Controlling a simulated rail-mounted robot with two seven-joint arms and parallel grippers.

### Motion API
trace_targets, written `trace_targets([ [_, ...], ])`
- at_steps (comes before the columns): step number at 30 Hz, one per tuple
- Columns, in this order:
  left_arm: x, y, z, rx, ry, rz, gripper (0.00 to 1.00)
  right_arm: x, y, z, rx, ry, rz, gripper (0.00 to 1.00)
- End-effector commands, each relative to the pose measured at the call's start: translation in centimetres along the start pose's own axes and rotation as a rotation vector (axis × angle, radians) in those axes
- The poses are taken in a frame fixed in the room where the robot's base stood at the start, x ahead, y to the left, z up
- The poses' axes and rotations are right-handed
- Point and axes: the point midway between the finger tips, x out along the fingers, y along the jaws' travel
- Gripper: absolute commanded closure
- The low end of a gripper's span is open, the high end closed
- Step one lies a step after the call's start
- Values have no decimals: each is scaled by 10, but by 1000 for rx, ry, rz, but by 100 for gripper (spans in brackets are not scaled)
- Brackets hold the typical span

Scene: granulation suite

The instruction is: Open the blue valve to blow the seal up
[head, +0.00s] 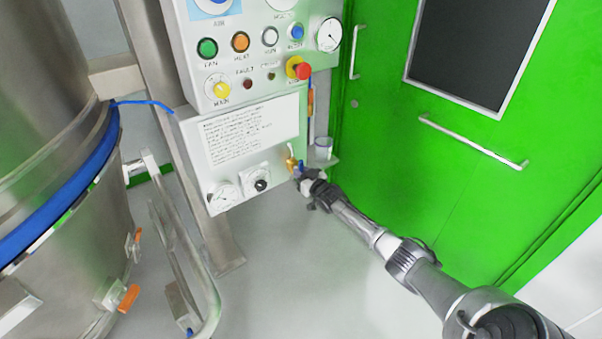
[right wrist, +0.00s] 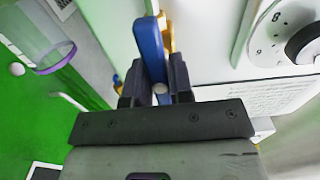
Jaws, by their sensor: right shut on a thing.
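The blue valve's lever (right wrist: 149,45) stands between the dark fingers of my right gripper (right wrist: 158,88) in the right wrist view. The gripper is shut on this lever. In the head view my right gripper (head: 304,178) is at the lower right edge of the control panel, at the small brass valve body (head: 291,163); the fingers partly hide the lever there. The blue seal (head: 72,192) runs as a band around the steel vessel at the left. A thin blue tube (head: 145,102) runs near it towards the panel. My left gripper is not in view.
The control panel (head: 250,135) carries a small gauge (head: 223,197), a black knob (head: 260,185), coloured buttons and a red stop button (head: 303,71). A clear cup (head: 323,148) is beside the valve. A green door (head: 400,150) stands behind my arm. Floor below the panel is clear.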

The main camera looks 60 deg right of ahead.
Motion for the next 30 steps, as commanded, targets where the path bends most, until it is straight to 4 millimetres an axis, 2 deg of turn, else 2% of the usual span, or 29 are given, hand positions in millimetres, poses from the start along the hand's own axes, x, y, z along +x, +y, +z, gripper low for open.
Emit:
trace_targets([
  [2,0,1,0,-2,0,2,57,0,0,-1,0,3,-1,100],
  [3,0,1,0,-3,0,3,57,0,0,-1,0,3,-1,78],
  [11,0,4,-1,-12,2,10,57,0,0,-1,0,1,0,53],
  [22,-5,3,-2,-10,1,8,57,-6,0,-1,1,-1,-1,53],
  [26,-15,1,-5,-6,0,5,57,-20,0,-2,2,-2,-1,53],
  [30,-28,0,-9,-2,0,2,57,-43,0,-3,1,-3,-2,53],
])
